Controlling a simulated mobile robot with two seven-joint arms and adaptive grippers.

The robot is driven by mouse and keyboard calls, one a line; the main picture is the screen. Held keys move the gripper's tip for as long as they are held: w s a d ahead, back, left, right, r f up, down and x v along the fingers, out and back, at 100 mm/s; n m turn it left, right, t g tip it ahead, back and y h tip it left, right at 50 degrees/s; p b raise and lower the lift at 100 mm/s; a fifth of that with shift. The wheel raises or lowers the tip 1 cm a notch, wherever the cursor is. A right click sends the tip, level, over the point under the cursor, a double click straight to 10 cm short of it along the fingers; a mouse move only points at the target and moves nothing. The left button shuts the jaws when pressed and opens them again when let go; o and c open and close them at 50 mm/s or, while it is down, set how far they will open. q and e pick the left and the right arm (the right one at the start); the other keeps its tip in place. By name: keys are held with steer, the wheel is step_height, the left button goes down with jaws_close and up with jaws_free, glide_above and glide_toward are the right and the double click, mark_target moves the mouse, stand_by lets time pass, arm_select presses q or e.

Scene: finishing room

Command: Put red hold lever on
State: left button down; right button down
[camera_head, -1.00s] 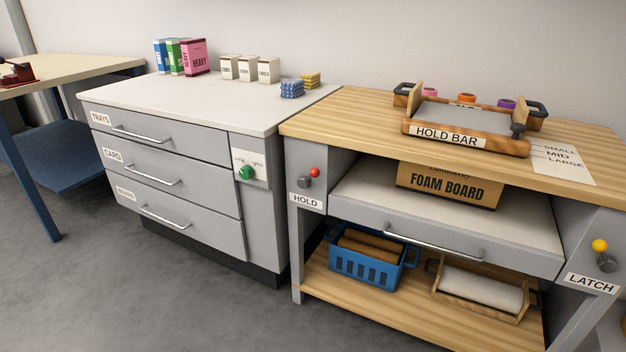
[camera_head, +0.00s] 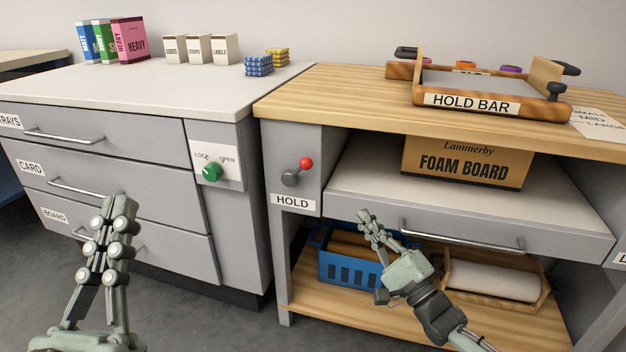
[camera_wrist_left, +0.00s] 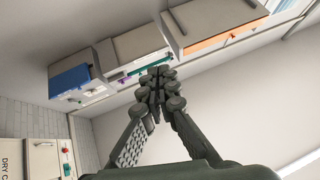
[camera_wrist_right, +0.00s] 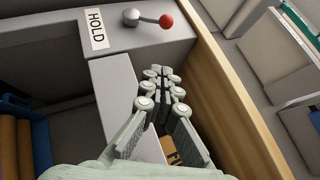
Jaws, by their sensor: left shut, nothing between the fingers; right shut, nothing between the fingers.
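The hold lever is a grey pivot and arm with a red ball knob (camera_head: 306,163), on the grey panel above the HOLD label (camera_head: 293,202). Its arm tilts up to the right. It also shows near the top of the right wrist view, with the red knob (camera_wrist_right: 166,21) to the right of its pivot. My right gripper (camera_head: 367,217) is shut and empty, in front of the bench, below and right of the lever and apart from it. My left gripper (camera_head: 118,205) is shut and empty, in front of the drawer cabinet, well left of the lever.
A drawer with a long handle (camera_head: 460,238) sits right of the lever panel, under a FOAM BOARD box (camera_head: 465,165). A blue basket (camera_head: 345,268) and a roll holder are on the lower shelf. A green LOCK/OPEN knob (camera_head: 211,172) is on the cabinet to the left.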

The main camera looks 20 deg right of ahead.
mark_target(298, 171)
arm_select(q)
steer(key=shift+s+r, duration=0.1)
steer(key=shift+s, duration=0.05)
arm_select(e)
steer(key=shift+s+r, duration=0.1)
